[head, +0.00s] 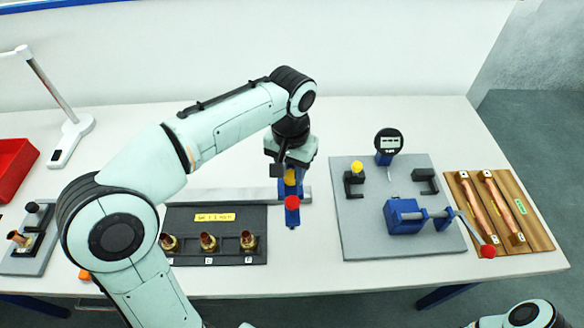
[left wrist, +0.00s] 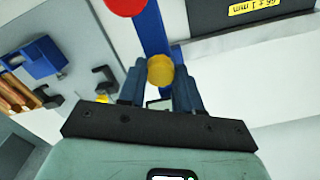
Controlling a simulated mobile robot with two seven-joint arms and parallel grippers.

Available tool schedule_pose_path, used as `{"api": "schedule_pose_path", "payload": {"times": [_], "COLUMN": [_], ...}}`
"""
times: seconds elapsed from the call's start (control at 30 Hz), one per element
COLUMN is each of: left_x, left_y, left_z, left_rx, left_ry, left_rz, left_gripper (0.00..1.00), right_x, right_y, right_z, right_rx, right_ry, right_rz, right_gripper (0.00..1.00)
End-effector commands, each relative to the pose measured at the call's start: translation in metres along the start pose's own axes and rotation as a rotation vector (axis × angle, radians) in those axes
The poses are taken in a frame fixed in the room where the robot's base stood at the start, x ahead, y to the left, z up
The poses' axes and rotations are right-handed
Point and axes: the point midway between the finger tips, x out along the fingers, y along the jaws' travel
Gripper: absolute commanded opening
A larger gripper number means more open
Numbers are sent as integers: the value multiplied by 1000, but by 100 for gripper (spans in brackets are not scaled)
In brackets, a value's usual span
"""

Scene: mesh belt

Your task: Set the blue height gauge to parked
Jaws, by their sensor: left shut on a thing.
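A blue bar with a red knob (head: 292,203) and a yellow knob (head: 290,177) stands at the middle of the table, beside a flat metal strip; it looks like the blue height gauge, though I cannot be sure. My left gripper (head: 290,170) reaches it from above and is shut on it at the yellow knob. In the left wrist view the yellow knob (left wrist: 160,69) sits between the fingers, with the blue bar (left wrist: 152,35) and red knob beyond. A round digital dial (head: 389,141) on a blue mount stands at the back of a grey plate. My right gripper is not in view.
The grey plate (head: 355,230) on the right carries a blue clamp (head: 404,217) and black brackets. A wooden board (head: 535,220) with copper pipes lies beyond it. A dark tray (head: 190,250) with brass fittings is left of the gripper.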

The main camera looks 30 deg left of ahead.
Motion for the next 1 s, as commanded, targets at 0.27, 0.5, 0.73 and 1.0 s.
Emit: {"api": "schedule_pose_path", "payload": {"times": [0.27, 0.5, 0.73, 1.0], "left_x": [1, 1, 0, -6], "left_y": [2, 3, 2, 1], "left_z": [0, 0, 0, -1], "left_rx": [2, 3, 2, 1], "left_ry": [0, 1, 1, 2], "left_rz": [3, 6, 4, 2], "left_gripper": [0, 0, 59, 59], "right_x": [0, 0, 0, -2], "right_y": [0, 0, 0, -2], "right_z": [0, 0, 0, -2], "right_rx": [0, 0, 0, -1], "right_ry": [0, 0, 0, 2], "right_rz": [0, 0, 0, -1], "right_gripper": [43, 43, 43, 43]}}
